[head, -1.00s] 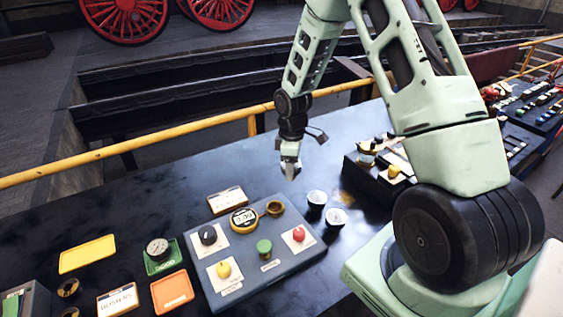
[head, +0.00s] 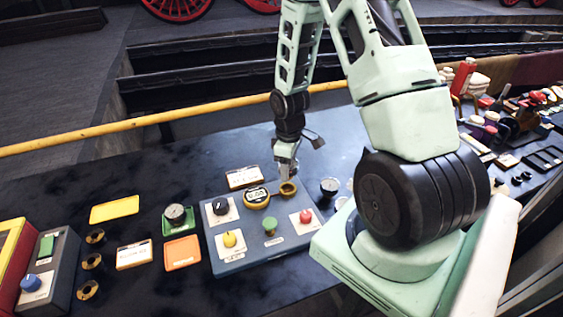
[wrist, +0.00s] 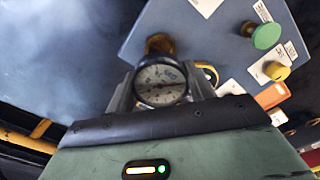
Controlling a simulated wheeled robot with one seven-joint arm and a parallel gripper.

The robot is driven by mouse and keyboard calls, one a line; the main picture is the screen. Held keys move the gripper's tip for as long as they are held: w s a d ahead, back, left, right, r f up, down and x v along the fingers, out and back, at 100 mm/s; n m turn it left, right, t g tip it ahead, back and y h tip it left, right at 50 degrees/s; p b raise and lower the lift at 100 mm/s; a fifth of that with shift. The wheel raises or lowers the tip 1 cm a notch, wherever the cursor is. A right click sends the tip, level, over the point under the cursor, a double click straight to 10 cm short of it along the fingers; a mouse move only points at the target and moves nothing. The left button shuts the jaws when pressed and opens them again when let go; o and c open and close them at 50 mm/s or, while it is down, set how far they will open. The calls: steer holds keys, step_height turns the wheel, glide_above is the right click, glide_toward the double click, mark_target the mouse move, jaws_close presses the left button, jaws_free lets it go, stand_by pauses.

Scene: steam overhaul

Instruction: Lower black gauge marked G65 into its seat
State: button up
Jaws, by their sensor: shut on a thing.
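My gripper (wrist: 162,92) is shut on a round black-rimmed gauge (wrist: 158,84) with a white dial. Its G65 mark is too small to read. In the wrist view, an empty-looking brass ring seat (wrist: 160,44) on the blue-grey panel (wrist: 205,40) shows just beyond the gauge. In the head view, my gripper (head: 287,170) hangs at the seat (head: 288,188), at the panel's far right corner. The held gauge is hard to make out there. I cannot tell whether it touches the seat.
The panel (head: 285,249) also carries a yellow-rimmed display (head: 256,197), a black knob (head: 220,206) and green (head: 270,225), yellow (head: 230,239) and red (head: 306,216) buttons. Another gauge (head: 175,212) sits on a green tray. A dark cup (head: 329,186) stands right of the panel.

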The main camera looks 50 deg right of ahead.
steer(key=shift+f+b, duration=1.65)
steer(key=shift+f, duration=0.3)
steer(key=shift+f, duration=0.4)
stand_by(0.3)
steer(key=shift+f+b, duration=0.4)
steer(key=shift+f, duration=0.4)
stand_by(0.3)
steer(key=o, duration=1.5)
steer(key=shift+c, duration=0.2)
